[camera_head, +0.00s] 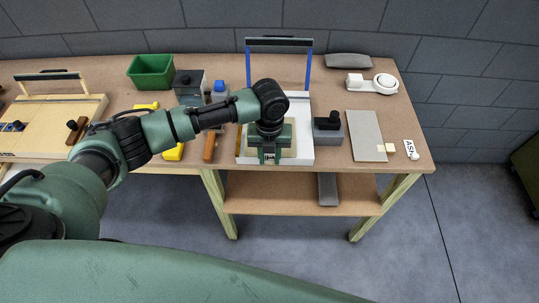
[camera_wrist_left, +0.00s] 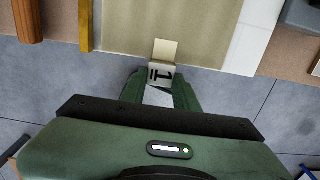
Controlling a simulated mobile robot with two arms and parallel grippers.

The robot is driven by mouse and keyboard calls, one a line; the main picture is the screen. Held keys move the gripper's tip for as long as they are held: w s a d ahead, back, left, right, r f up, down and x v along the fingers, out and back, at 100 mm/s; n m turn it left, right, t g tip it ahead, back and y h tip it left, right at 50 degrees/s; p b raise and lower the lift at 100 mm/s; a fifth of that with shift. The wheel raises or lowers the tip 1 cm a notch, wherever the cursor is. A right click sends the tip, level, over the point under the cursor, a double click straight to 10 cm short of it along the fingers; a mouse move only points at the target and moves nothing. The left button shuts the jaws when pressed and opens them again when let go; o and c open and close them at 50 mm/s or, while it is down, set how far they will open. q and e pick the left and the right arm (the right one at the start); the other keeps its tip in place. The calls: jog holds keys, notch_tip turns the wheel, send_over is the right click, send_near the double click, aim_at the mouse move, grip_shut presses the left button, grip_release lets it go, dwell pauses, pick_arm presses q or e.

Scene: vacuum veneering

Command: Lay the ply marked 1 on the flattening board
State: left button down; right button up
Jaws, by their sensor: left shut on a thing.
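My left gripper (camera_head: 270,157) is over the front edge of a white board with a blue-posted frame (camera_head: 304,150). In the left wrist view the gripper (camera_wrist_left: 161,85) is shut on the small tab marked 1 (camera_wrist_left: 161,72) of a tan ply (camera_wrist_left: 165,25). The ply extends from the fingers over the white board, which also shows beside it in the wrist view (camera_wrist_left: 247,40). I cannot tell whether the ply lies flat on the board or hovers just above it. In the head view my arm and gripper hide much of the ply. My right gripper is not in view.
An orange-brown bar (camera_head: 210,147) lies left. A green bin (camera_head: 151,71) stands at the back.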

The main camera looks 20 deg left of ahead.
pick_arm(q)
jog(key=shift+f, duration=0.15)
dwell(0.6)
jog(key=c, duration=1)
grip_release()
notch_tip(320, 180, up, 7)
jog(key=shift+b, duration=0.9)
jog(key=shift+r, duration=0.4)
